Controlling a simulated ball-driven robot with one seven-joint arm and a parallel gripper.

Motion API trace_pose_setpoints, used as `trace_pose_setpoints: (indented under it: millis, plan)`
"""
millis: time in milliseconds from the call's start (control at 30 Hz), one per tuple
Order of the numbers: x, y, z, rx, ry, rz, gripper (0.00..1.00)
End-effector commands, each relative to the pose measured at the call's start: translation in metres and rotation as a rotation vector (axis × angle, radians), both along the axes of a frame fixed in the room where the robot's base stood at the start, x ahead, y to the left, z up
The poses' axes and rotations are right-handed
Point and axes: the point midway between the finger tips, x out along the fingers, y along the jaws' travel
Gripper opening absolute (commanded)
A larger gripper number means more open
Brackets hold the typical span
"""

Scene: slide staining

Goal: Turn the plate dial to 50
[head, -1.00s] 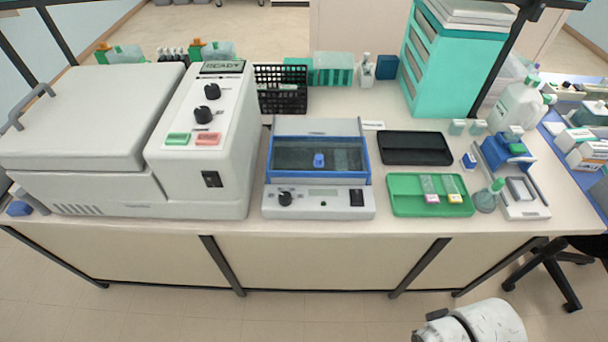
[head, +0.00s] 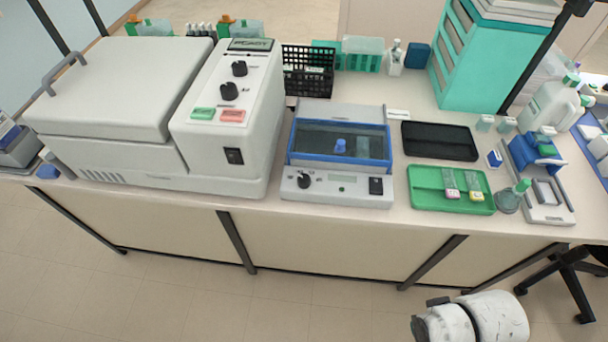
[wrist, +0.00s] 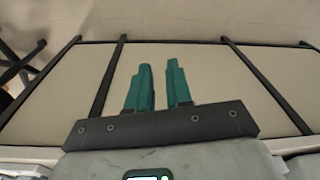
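The plate device (head: 345,187) stands on the bench with a blue-framed, dark see-through lid (head: 318,140). Its black plate dial (head: 304,182) is at the left of the front panel, with a small display and a black switch to its right. The dial's setting is too small to read. In the wrist view my gripper (wrist: 160,82) shows two teal fingers with a gap between them and nothing in it. It faces the bench's front panel, away from the dial. The head view shows only part of my arm at the lower right, not the fingers.
A large grey machine (head: 232,155) with two knobs stands left of the plate device. To the right are a black tray (head: 440,141) and a green tray (head: 425,200) holding slides. The floor before the bench (head: 180,300) is clear.

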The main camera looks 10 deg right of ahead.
Motion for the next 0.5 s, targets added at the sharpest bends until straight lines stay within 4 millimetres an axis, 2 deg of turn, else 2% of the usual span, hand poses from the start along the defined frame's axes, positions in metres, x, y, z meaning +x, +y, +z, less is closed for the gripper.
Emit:
trace_pose_setpoints:
  millis: [33,167,367,500]
  plan:
    - [0.015,0.011,0.0,0.025,-0.017,0.013,0.25]
    - [0.06,0.048,0.005,0.111,-0.058,0.066,0.37]
    - [0.126,0.105,0.025,0.226,-0.114,0.171,0.56]
    - [0.166,0.141,0.046,0.279,-0.142,0.254,0.58]
